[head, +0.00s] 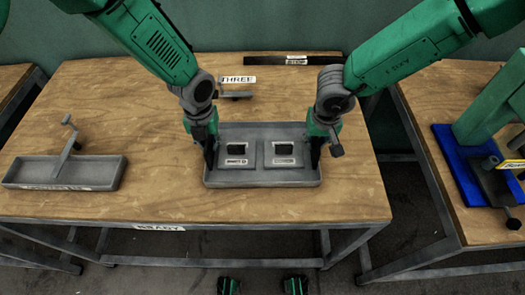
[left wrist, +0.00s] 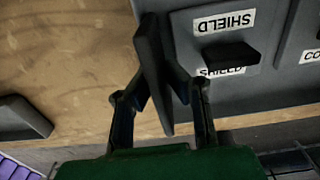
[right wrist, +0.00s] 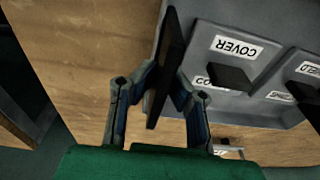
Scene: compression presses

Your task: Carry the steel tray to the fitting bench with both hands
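The grey steel tray (head: 262,182) is on the wooden bench labelled READY, level as far as I can see. It holds two grey plates with dark knobs, labelled SHIELD (left wrist: 225,22) and COVER (right wrist: 236,46) in the wrist views. My left gripper (head: 210,152) is at the tray's left end, its fingers on either side of the upright dark end wall (left wrist: 150,70) and close against it. My right gripper (head: 322,145) does the same at the right end wall (right wrist: 168,65). Both look shut on the tray. Whether the tray's underside touches the bench is hidden.
A shallow grey tray with a crank-like handle (head: 65,172) stands on the bench's left. A dark strip (head: 292,60) and a THREE label (head: 238,79) are at the back. Another bench (head: 440,95) with a green press on a blue base (head: 460,180) stands right, across a gap.

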